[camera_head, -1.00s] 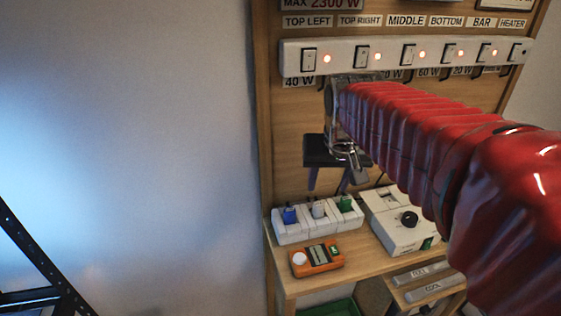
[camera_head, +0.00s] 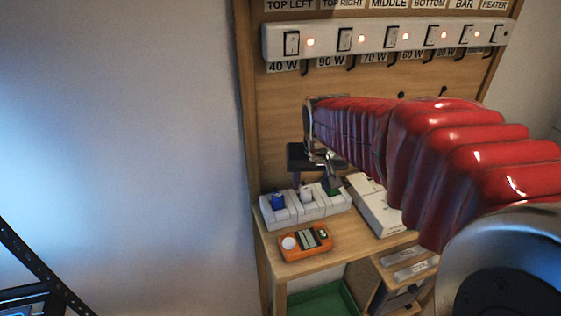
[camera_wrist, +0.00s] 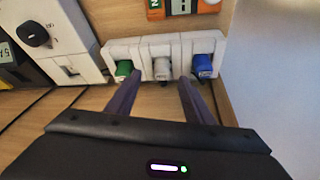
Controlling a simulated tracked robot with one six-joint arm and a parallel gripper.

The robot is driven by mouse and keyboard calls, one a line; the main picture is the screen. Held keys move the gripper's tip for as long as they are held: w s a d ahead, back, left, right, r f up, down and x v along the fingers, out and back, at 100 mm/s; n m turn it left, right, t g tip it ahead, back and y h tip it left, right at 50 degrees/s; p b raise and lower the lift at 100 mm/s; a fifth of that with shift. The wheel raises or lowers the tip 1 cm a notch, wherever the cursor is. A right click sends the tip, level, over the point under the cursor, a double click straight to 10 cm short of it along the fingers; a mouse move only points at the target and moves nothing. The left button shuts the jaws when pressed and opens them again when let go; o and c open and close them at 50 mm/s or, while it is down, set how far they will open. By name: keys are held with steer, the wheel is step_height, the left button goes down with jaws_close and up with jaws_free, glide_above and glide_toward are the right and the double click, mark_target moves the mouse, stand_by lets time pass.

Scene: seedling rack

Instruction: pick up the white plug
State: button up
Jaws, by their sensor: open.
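The white plug (camera_head: 306,194) sits in the middle socket of a white socket block (camera_head: 328,211), between a blue plug (camera_head: 278,201) and a green plug (camera_head: 332,190). In the wrist view the white plug (camera_wrist: 161,70) shows between the two finger ends, with the green plug (camera_wrist: 124,69) on the left and the blue plug (camera_wrist: 203,66) on the right. My gripper (camera_wrist: 158,80) is open, its dark fingers on either side of the white plug's line. In the head view my gripper (camera_head: 312,182) is above the block. Whether the fingers touch the plug cannot be told.
An orange meter (camera_head: 305,242) lies on the wooden shelf (camera_head: 285,262) in front of the block. A white box (camera_head: 375,208) stands right of the block. A lit switch strip (camera_head: 330,42) is on the board above. A green bin (camera_head: 325,302) is below.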

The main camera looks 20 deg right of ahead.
mark_target(307, 189)
steer(key=shift+w+x, duration=0.1)
steer(key=shift+x, duration=1.2)
steer(key=shift+w+x, duration=0.15)
steer(key=shift+x, duration=1.15)
steer(key=shift+a+r, duration=0.15)
steer(key=c, duration=1.1)
steer(key=shift+r, duration=0.15)
steer(key=shift+c, duration=0.2)
step_height(307, 189, up, 10)
steer(key=shift+s+f, duration=0.15)
steer(key=shift+f, duration=0.05)
